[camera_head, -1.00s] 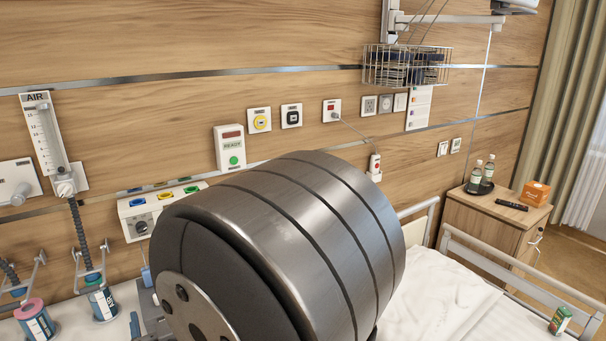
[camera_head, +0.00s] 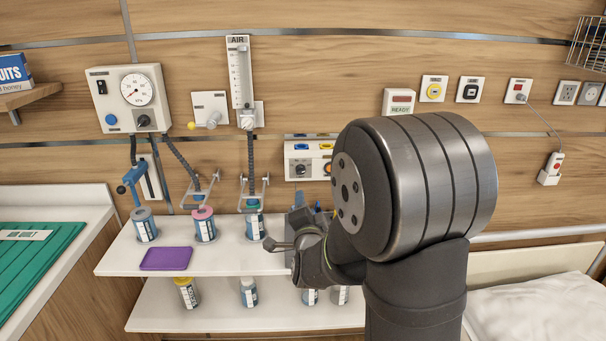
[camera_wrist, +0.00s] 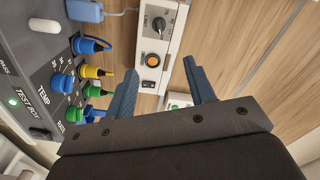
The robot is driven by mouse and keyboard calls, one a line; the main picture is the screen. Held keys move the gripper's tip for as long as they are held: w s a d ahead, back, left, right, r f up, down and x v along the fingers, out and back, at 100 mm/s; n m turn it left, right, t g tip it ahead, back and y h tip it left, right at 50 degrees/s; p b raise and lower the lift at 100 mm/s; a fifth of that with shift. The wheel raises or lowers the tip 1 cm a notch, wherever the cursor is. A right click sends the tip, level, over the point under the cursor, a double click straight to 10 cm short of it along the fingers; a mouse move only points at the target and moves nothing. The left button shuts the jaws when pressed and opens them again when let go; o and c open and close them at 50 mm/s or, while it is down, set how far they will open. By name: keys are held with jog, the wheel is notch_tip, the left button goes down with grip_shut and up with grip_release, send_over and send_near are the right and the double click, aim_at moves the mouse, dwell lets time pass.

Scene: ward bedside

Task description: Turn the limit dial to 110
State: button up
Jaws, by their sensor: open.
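The limit dial (camera_wrist: 158,23) is a black knob on a pale wall panel (camera_wrist: 172,50), under small lettering that seems to read LIMIT. It shows at the top of the wrist view, beyond my fingertips. Its scale numbers and setting are too small to read. In the head view the dial (camera_head: 300,170) sits at the left of the low wall box (camera_head: 290,150), beside an orange button. My gripper (camera_wrist: 160,78) is open and empty, its two dark blue-grey fingers spread apart and clear of the dial. In the head view my arm hides part of the wall box.
A grey test box (camera_wrist: 38,75) with blue, yellow and green plugs is close to the left finger in the wrist view. In the head view a shelf (camera_head: 125,255) holds several bottles and a purple pad (camera_head: 167,258). A gauge unit (camera_head: 128,98) hangs at upper left.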

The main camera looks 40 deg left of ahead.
aim_at(303, 172)
jog(key=shift+m, duration=0.3)
jog(key=x, duration=1.8)
jog(key=shift+w+f, duration=0.1)
jog(key=shift+f, duration=0.05)
jog(key=c, duration=1)
